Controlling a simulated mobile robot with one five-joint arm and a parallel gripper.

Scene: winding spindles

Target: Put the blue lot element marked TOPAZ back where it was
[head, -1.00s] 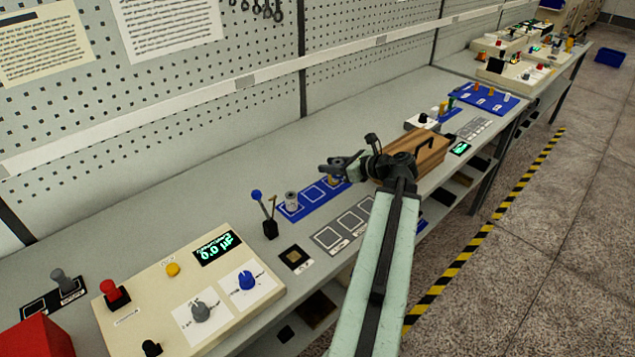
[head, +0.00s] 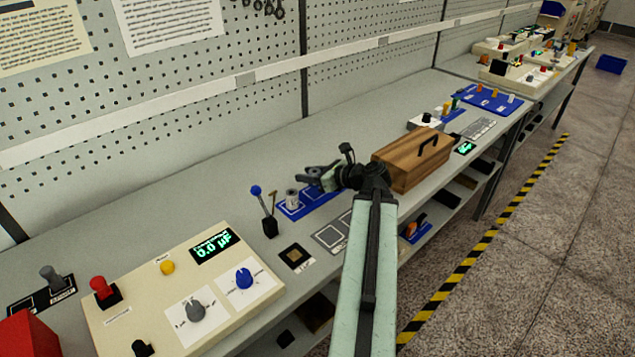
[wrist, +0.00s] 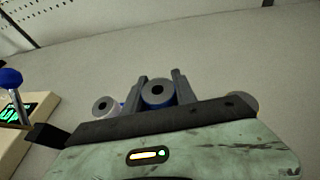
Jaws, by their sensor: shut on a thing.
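My gripper (head: 318,176) is shut on a spool-like element (wrist: 158,93) with a grey top, a dark centre hole and a blue band. It sits upright between the two fingers in the wrist view. No marking on it can be read. In the head view my gripper hides it and is over the right part of a blue tray with outlined squares (head: 318,198). I cannot tell whether the element touches the tray. A grey spool (head: 292,198) stands on the tray's left end, and it shows left of my fingers in the wrist view (wrist: 105,106).
A blue-knobbed lever (head: 268,215) stands just left of the tray. A wooden box with a black handle (head: 412,160) is to the right. A cream control panel (head: 150,290) is at the front left. Another round thing (wrist: 246,101) is partly hidden behind my gripper's right side.

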